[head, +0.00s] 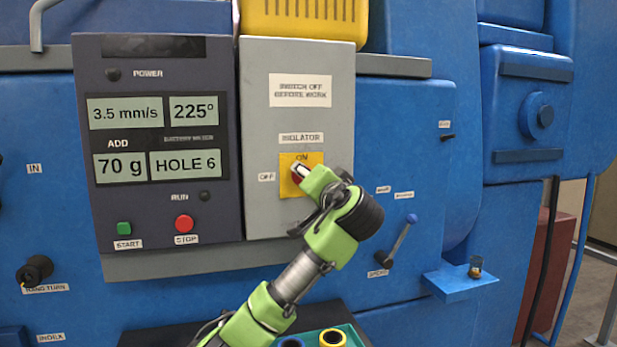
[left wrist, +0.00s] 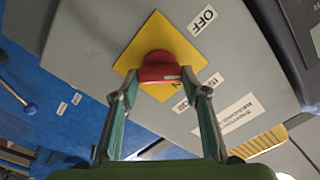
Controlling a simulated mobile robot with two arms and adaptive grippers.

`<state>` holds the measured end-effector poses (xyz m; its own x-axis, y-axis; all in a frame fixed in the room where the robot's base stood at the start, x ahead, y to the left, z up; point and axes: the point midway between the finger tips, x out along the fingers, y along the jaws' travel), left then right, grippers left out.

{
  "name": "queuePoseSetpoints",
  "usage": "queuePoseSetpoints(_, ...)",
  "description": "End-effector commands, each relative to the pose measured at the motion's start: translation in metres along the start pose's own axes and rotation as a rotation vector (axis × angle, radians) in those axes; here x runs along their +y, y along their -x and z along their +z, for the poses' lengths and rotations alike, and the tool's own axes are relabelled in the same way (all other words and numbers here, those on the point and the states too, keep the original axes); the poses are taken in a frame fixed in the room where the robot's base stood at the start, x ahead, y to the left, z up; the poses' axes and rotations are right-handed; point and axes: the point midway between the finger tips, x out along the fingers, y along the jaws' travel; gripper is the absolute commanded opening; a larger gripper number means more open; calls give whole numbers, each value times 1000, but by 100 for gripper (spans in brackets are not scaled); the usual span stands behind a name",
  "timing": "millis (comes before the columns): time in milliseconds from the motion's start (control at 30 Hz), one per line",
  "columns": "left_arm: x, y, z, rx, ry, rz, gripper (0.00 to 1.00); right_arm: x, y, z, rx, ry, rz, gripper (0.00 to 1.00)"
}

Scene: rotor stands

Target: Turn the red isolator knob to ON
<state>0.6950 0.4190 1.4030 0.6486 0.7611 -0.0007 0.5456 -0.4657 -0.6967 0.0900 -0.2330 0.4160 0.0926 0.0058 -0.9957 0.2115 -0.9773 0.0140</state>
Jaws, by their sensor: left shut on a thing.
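The red isolator knob (left wrist: 158,66) sits on a yellow square plate (left wrist: 135,55) on a grey box. My left gripper (left wrist: 160,76) has a fingertip at each side of the knob and is shut on it. In the head view my left gripper (head: 300,173) covers most of the knob, with a little red showing. The yellow plate (head: 287,161) has ON printed at its top and an OFF label (head: 266,177) at its left. I cannot tell exactly which mark the knob points to. My right gripper is not in view.
A dark control panel (head: 150,215) with displays and START and STOP buttons is left of the grey box (head: 255,120). A lever (head: 402,238) and a small blue shelf (head: 465,283) are to the right. Yellow and blue ringed pieces lie in a green tray (head: 312,338) below.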

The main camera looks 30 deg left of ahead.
Motion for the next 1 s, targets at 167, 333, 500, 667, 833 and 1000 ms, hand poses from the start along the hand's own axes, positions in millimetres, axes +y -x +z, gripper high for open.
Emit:
queuePoseSetpoints(167,-1,0,-2,0,-169,1,20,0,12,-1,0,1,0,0)
queuePoseSetpoints(333,-1,0,-2,1,-330,1,20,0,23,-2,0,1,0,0)
queuePoseSetpoints(500,0,0,-2,2,-484,1,20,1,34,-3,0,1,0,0)
queuePoseSetpoints(667,0,0,-2,3,-608,0,20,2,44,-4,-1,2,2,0)
queuePoseSetpoints(833,1,0,-2,3,-709,0,20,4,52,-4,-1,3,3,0)
queuePoseSetpoints(1000,2,0,0,3,-774,0,20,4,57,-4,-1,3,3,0)
